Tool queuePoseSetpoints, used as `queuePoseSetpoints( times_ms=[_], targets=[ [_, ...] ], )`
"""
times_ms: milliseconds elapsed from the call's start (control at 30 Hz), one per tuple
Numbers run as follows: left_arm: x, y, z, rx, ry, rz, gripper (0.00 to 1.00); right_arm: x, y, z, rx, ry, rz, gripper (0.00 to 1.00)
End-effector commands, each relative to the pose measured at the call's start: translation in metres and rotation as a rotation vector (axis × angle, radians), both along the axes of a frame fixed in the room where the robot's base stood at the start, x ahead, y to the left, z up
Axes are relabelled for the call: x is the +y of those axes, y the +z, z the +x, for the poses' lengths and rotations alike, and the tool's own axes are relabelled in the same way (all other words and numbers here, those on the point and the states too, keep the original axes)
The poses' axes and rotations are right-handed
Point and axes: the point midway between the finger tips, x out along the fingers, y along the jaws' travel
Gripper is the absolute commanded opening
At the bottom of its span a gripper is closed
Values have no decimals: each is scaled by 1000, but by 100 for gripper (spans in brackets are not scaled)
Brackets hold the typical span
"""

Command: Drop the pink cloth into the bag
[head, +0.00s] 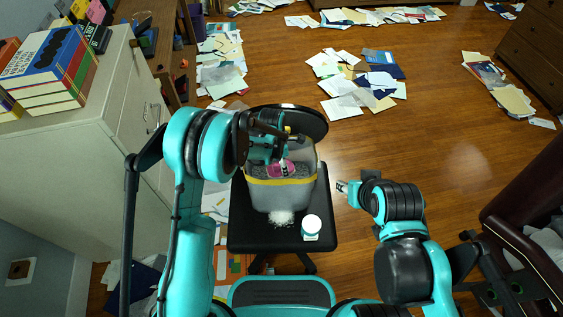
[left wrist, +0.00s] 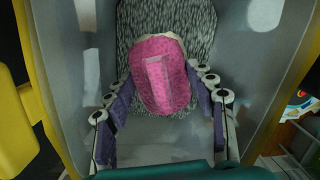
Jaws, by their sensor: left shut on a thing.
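The bag (head: 270,195) is a grey, see-through container with a yellow band, standing on a black chair. Grey speckled material, like shredded paper, shows inside it. The pink cloth (head: 274,170) is at the bag's opening, and it also shows in the left wrist view (left wrist: 160,82) against the speckled filling, with the bag's walls (left wrist: 262,60) on both sides. My left gripper (head: 284,166) reaches down over the bag and is shut on the cloth. Whether the cloth touches the filling is unclear. My right gripper (head: 343,187) is right of the chair, away from the bag; its jaws are too small to read.
A white jar (head: 311,227) and a white heap (head: 281,217) sit at the front of the black chair (head: 245,232). A cream cabinet (head: 75,125) with books (head: 50,65) stands at left. Papers (head: 360,85) lie scattered on the floor. The floor right of the chair is mostly clear.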

Motion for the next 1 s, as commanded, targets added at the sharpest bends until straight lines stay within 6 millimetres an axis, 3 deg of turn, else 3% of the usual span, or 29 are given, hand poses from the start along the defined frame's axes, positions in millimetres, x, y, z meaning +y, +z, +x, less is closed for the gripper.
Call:
queuePoseSetpoints(
  times_ms=[1000],
  targets=[
    [0, -106, 0, 0, 0, 0, 28, 0, 2, 0, 0, 0, 0, 40]
  ],
)
